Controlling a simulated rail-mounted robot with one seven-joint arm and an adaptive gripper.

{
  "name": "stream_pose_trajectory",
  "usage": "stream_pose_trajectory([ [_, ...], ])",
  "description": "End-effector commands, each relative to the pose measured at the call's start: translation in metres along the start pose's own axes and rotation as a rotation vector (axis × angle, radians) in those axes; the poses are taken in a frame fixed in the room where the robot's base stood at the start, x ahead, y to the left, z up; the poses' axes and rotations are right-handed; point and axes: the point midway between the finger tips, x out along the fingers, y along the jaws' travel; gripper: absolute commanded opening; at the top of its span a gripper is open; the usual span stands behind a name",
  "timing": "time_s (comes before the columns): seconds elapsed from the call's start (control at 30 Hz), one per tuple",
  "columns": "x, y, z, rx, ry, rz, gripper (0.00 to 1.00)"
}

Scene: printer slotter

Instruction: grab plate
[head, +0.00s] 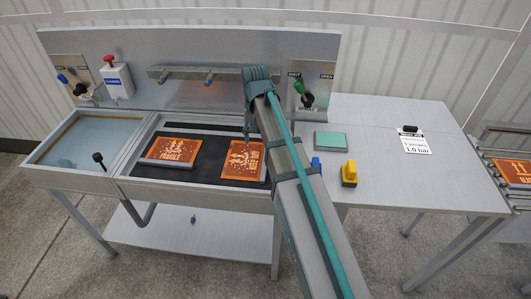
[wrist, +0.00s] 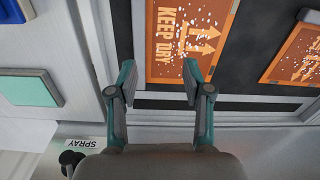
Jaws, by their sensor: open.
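An orange plate marked KEEP DRY (head: 240,161) lies on the dark bed of the middle basin (head: 206,182), at its right end. It also shows in the wrist view (wrist: 178,45), at top centre. A second orange plate, marked FRAGILE (head: 174,150), lies to its left in the head view; part of it shows at the right of the wrist view (wrist: 296,58). My gripper (wrist: 160,75) is open and empty.
A liquid-filled tray (head: 85,140) with a black knob stands left of the basin. Right of it, a table holds a green pad (head: 331,141) and a yellow block (head: 349,174). A rack with orange plates (head: 512,168) stands far right. A back panel carries levers (head: 308,95).

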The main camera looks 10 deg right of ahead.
Motion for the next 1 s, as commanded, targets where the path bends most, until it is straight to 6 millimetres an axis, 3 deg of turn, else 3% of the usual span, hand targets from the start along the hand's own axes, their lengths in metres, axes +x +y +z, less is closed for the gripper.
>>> stream_pose_trajectory([
  [0.07, -0.004, 0.017, -0.001, 0.062, 0.000, 0.010, 0.50],
  [0.2, 0.003, 0.026, -0.001, 0.101, -0.001, 0.018, 0.50],
  [0.5, 0.040, 0.025, -0.001, 0.098, -0.002, 0.017, 0.50],
  [0.83, 0.057, 0.026, -0.002, 0.097, -0.001, 0.017, 0.50],
  [1.0, 0.075, 0.027, -0.003, 0.097, -0.002, 0.017, 0.50],
])
